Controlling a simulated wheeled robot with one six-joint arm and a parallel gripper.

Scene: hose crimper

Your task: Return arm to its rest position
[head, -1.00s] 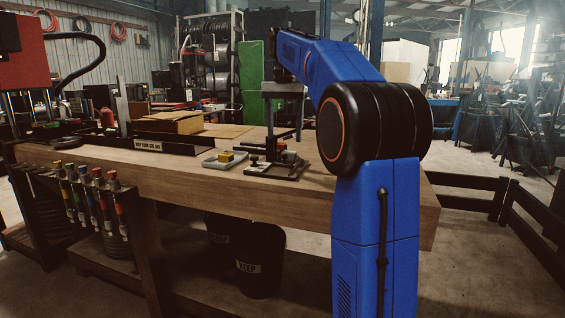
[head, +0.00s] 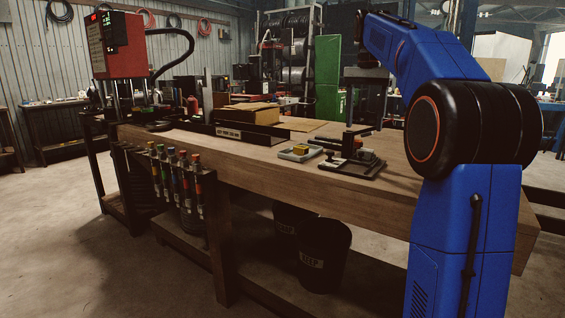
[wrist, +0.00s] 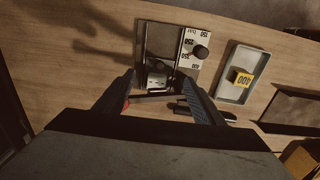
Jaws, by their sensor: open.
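My gripper (wrist: 160,92) is open, with its two dark fingers apart and nothing held between them. In the wrist view it looks down over a black-based bench gauge (wrist: 190,48) with a numbered scale plate and a round black knob. The same gauge stands on the workbench in the head view (head: 352,160). My blue arm (head: 450,215) rises at the right and bends over the bench. I cannot make out the fingers clearly in the head view.
A grey tray (wrist: 232,88) with a yellow block (wrist: 243,79) lies beside the gauge. A cardboard box (head: 247,113) sits behind on the wooden workbench (head: 240,150). A red machine (head: 118,45) stands at the left end. Coloured-top hose pieces (head: 177,160) hang at the bench front.

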